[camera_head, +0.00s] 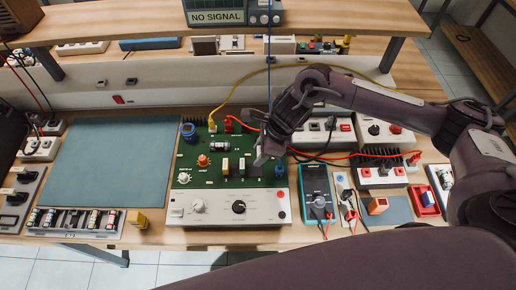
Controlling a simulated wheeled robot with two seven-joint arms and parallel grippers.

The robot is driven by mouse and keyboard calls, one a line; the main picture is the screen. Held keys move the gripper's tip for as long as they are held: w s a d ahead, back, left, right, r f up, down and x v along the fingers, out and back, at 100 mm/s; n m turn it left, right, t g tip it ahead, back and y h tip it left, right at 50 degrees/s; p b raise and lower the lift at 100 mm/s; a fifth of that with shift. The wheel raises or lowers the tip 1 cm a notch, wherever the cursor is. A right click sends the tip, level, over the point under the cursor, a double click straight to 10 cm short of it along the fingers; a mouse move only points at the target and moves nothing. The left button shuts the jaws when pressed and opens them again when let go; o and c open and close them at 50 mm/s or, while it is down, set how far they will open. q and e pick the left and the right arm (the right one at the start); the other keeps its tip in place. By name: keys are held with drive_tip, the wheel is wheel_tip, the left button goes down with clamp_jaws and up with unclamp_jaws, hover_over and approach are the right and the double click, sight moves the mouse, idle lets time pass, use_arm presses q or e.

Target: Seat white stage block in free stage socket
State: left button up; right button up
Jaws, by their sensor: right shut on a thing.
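The green circuit board (208,180) of the hifi unit lies on the bench, with a pale front panel and two knobs. My right gripper (262,158) is low over the right part of the board. It is shut on the white stage block, which is mostly hidden by the fingers; I cannot tell whether it touches the board. Two upright pale blocks, one left (225,166) and one right (242,166), stand on the board left of the gripper. The free stage socket cannot be made out and may be behind the gripper. My left gripper is not in view.
A blue mat (108,165) lies left of the board. A teal multimeter (317,195) stands close on the right. Red and yellow cables (222,108) run around the board.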

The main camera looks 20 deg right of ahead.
drive_tip(key=shift+f, duration=0.5)
drive_tip(key=shift+f+b, duration=0.35)
drive_tip(key=shift+b, duration=0.05)
drive_tip(key=shift+d+b+x, duration=0.25)
drive_tip(key=shift+b+x, duration=0.45)
drive_tip(key=shift+x, duration=0.5)
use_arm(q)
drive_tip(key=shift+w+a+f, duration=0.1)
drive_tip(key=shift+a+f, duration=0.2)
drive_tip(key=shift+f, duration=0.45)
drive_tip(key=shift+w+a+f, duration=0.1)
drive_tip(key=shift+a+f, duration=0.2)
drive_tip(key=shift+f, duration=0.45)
use_arm(e)
drive_tip(key=shift+d+f, duration=0.1)
drive_tip(key=shift+f, duration=0.55)
use_arm(q)
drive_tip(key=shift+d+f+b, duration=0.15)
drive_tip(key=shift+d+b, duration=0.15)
drive_tip(key=shift+b, duration=0.1)
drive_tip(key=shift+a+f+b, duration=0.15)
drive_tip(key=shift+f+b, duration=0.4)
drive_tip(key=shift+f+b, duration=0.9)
use_arm(e)
drive_tip(key=shift+f, duration=0.75)
drive_tip(key=o, duration=1.1)
